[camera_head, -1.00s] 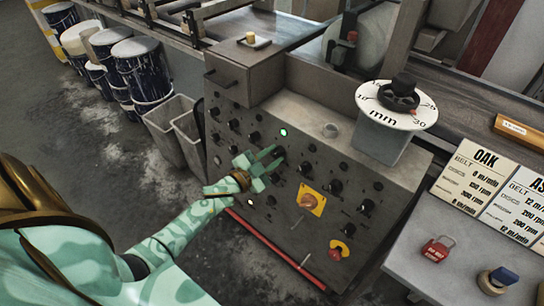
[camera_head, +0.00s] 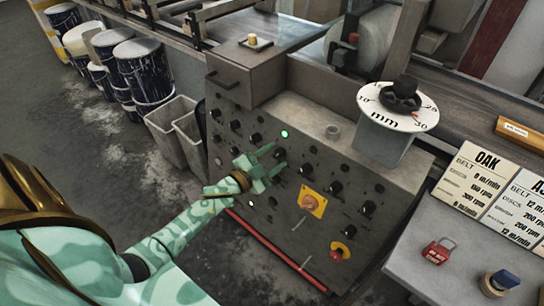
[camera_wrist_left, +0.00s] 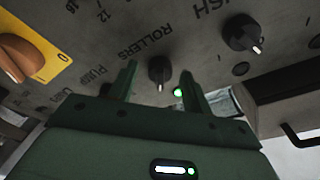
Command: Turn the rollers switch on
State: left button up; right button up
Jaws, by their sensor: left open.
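The rollers switch (camera_wrist_left: 160,70) is a small black rotary knob with a pale pointer mark, beside the printed word ROLLERS in the left wrist view. Its pointer faces toward the bottom of that picture. My left gripper (camera_wrist_left: 162,78), pale green in the head view (camera_head: 278,156), is open, with its fingers on either side of the knob. I cannot tell whether they touch it. In the head view the knob (camera_head: 280,153) shows small between the fingertips. A green lamp (camera_wrist_left: 178,92) glows close to the knob. My right gripper is not in view.
The sloping grey control panel (camera_head: 300,125) carries several other black knobs. An orange switch on a yellow plate (camera_head: 312,203) and a red emergency button (camera_head: 337,254) sit lower. A dial with an mm scale (camera_head: 398,106) stands right, and grey bins (camera_head: 176,132) left.

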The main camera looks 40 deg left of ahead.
pick_arm(q)
jog(key=s+a+p, duration=0.3)
jog(key=s, duration=1.3)
jog(key=shift+f, duration=0.1)
